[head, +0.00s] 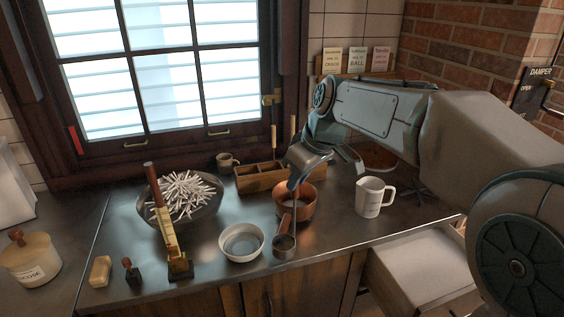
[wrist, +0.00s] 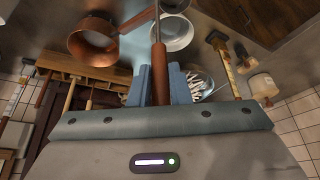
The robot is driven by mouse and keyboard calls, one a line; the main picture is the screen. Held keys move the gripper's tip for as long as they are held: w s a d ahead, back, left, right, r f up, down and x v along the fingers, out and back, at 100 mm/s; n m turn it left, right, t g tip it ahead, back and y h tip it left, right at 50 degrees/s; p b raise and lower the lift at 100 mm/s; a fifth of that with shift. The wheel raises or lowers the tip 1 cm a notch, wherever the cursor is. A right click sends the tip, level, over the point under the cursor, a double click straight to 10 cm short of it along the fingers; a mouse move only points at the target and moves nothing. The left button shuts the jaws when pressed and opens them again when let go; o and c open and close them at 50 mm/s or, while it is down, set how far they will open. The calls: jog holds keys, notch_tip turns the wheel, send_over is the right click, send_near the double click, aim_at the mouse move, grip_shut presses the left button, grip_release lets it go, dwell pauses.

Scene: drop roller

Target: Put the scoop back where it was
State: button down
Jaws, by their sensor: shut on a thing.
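My gripper (head: 291,184) is shut on the scoop (head: 285,243), a small metal cup on a long stem with a brown wooden grip. In the wrist view the wooden grip (wrist: 160,72) sits between my two blue fingers. The scoop hangs with its cup low, in front of the copper pot (head: 309,203) and just right of the white bowl (head: 259,252). I cannot tell whether the cup touches the counter. The pot (wrist: 76,43) and bowl (wrist: 185,42) also show in the wrist view.
A wooden divided box (head: 250,184) stands behind the pot. A white jug (head: 370,198) is at right, and a dark bowl of white sticks (head: 205,207) at left. An upright brass-and-wood tool (head: 172,240) stands at front left. The counter's front edge is close to the scoop.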

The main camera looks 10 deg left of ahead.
jog(key=w+d+f+m+t+h, duration=0.1)
jog(key=d+f+m, duration=0.5)
jog(key=d+f, duration=0.7)
jog(key=w+d+f+m+t+h, duration=0.1)
jog(key=w+d+f+m+h, duration=0.2)
jog(key=d+f, duration=1)
notch_tip(320, 180, down, 3)
jog(key=m, duration=0.3)
jog(key=shift+w, duration=0.3)
